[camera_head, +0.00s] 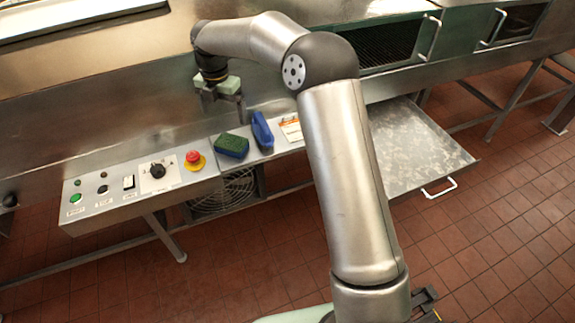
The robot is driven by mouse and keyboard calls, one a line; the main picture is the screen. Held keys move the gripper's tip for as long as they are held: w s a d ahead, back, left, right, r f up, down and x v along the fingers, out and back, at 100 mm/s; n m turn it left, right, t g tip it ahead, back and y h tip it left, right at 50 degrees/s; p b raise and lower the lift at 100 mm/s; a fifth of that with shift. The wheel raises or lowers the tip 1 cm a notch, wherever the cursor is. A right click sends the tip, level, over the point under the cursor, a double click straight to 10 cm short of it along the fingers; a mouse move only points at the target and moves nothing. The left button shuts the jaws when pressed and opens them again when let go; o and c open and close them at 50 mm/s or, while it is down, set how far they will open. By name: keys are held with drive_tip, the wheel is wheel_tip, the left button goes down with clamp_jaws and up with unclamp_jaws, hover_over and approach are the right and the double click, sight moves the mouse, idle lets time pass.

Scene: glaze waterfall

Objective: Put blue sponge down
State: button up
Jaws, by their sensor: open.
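A blue block with a dark green top (231,146), like a scouring sponge, lies on the metal shelf right of the red button. Next to it on the right stands a plain blue piece (262,132), upright and slightly tilted. I cannot tell for sure which of the two is the blue sponge. My gripper (222,106) points down above and behind both, at the back of the shelf. Its fingers are apart, and I see nothing held between them. It appears apart from both blue things.
A control panel with a red emergency button (194,160), a black knob (157,171) and a green button (75,198) lies left. A small white card with an orange edge (291,129) lies right. An open metal drawer (415,150) juts out beyond my arm.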

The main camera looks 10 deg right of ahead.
drive_tip(key=s+d+r+m+h, duration=0.1)
drive_tip(key=s+d+r+m, duration=0.2)
drive_tip(key=s+d+m, duration=0.45)
drive_tip(key=s+d+r+m, duration=0.3)
drive_tip(key=s+d+m, duration=0.2)
drive_tip(key=s+m, duration=0.6)
drive_tip(key=s+d+f+m, duration=0.2)
drive_tip(key=s+m, duration=0.3)
drive_tip(key=s, duration=0.4)
drive_tip(key=s+d+f+m+y, duration=0.1)
drive_tip(key=s+m, duration=0.4)
drive_tip(key=s, duration=0.5)
drive_tip(key=shift+s+d+f, duration=0.15)
drive_tip(key=shift+d+f, duration=0.55)
drive_tip(key=shift+d, duration=0.4)
drive_tip(key=c, duration=0.3)
